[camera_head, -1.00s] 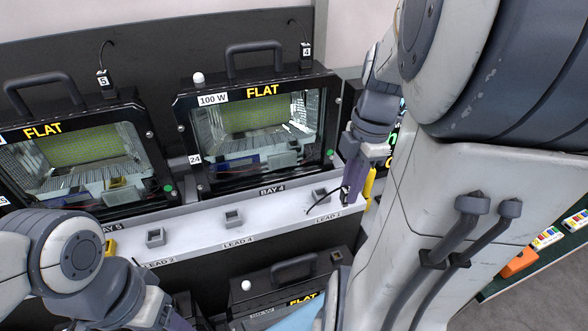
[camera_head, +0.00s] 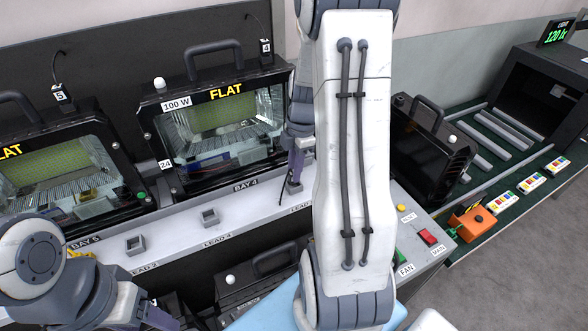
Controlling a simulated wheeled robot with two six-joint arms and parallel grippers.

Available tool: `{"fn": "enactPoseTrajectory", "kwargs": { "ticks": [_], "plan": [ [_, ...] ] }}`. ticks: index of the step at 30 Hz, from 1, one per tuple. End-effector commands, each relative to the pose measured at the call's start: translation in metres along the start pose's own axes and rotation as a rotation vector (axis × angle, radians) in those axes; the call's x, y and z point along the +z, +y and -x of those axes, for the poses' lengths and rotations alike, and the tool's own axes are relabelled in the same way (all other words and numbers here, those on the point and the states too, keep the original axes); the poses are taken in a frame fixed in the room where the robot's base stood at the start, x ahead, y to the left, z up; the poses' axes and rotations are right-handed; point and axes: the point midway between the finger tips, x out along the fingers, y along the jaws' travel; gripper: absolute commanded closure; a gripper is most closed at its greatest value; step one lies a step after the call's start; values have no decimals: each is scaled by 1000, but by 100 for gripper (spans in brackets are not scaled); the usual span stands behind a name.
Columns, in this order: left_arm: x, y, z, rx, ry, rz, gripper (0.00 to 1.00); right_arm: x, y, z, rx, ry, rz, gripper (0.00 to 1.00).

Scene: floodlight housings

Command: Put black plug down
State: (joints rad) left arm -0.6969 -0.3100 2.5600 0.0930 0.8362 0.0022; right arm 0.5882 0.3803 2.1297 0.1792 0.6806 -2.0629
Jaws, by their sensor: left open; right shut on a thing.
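My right gripper (camera_head: 297,168) reaches down to the white shelf (camera_head: 172,238) in front of bay 4. It is shut on the black plug (camera_head: 289,188), which is small and mostly hidden by the fingers. The plug's thin black cable hangs at its left. The grey lead 1 holder (camera_head: 295,188) is right at the fingertips. I cannot tell whether the plug is seated in it. My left gripper (camera_head: 163,318) is open and low at the bottom left, in front of the shelf, partly cut off by the frame edge.
Empty grey holders stand at lead 4 (camera_head: 209,217) and lead 2 (camera_head: 136,244). The 100 W floodlight (camera_head: 215,125) stands behind the shelf. My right arm covers the shelf's right part. A fan and main switch panel (camera_head: 427,237) and a green conveyor lie right.

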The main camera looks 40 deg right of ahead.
Motion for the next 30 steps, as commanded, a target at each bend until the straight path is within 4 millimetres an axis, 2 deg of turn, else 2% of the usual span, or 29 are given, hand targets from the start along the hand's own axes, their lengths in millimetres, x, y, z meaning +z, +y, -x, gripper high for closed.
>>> {"fn": "enactPoseTrajectory", "kwargs": {
  "ticks": [4,15,16,18,30],
  "plan": [
    [0,0,6,0,0,0,37,2,0,-14,-1,0,1,100],
    [0,0,0,0,0,0,37,3,0,-20,1,-1,1,100],
    [0,0,0,0,0,0,37,3,0,-20,1,-1,1,73],
    [0,0,2,0,0,0,37,2,0,-18,1,-1,1,47],
    [0,0,7,0,0,0,37,2,0,-13,1,-1,1,47]
  ]
}}
